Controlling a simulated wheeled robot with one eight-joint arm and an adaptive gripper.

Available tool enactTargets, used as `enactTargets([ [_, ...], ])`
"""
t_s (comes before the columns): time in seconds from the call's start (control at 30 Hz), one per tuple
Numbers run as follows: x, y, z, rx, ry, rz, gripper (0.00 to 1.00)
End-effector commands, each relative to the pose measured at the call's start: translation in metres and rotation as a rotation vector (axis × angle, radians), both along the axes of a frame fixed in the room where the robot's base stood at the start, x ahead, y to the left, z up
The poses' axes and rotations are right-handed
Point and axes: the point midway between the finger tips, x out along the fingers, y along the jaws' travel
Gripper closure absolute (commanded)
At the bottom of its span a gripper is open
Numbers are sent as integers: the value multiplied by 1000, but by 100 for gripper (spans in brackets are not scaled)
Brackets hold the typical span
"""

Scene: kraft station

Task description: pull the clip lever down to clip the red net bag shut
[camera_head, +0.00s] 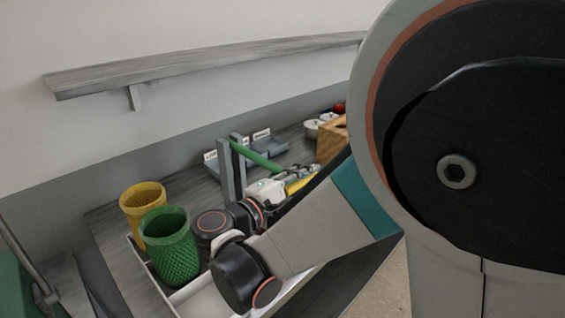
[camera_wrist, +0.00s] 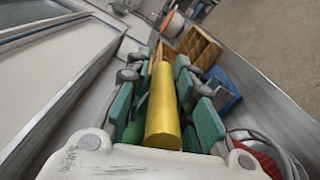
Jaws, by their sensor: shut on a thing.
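The clip stand has two grey posts (camera_head: 232,168) with a green lever arm (camera_head: 256,156) sloping down to the right from their top in the head view. A yellow cylinder (camera_head: 301,184), which looks like the lever's handle, shows beyond the green arm. My gripper (camera_head: 285,186) is at this yellow piece. In the wrist view the yellow cylinder (camera_wrist: 163,110) lies between the teal finger pads of my gripper (camera_wrist: 160,88), which is shut on it. A red netted thing (camera_wrist: 262,163) shows at the lower right of the wrist view; I cannot tell whether it is the bag. The clip's jaw is hidden.
A yellow basket (camera_head: 145,200) and a green net basket (camera_head: 168,240) stand left of my arm. Labelled blue-grey trays (camera_head: 265,146), white bowls (camera_head: 312,128) and a wooden box (camera_head: 331,140) stand at the back. A wall rail (camera_head: 200,66) runs above.

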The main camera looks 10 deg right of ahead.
Motion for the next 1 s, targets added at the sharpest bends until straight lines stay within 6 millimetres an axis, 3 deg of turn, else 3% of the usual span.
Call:
enactTargets([
  [0.03,-4,-3,-9,15,14,-9,73],
  [0.1,-4,-3,-9,14,13,-8,61],
  [0.57,-4,1,-6,12,9,-3,61],
  [0.77,-17,23,-6,12,9,0,61],
  [1.0,-44,63,-6,12,9,1,61],
])
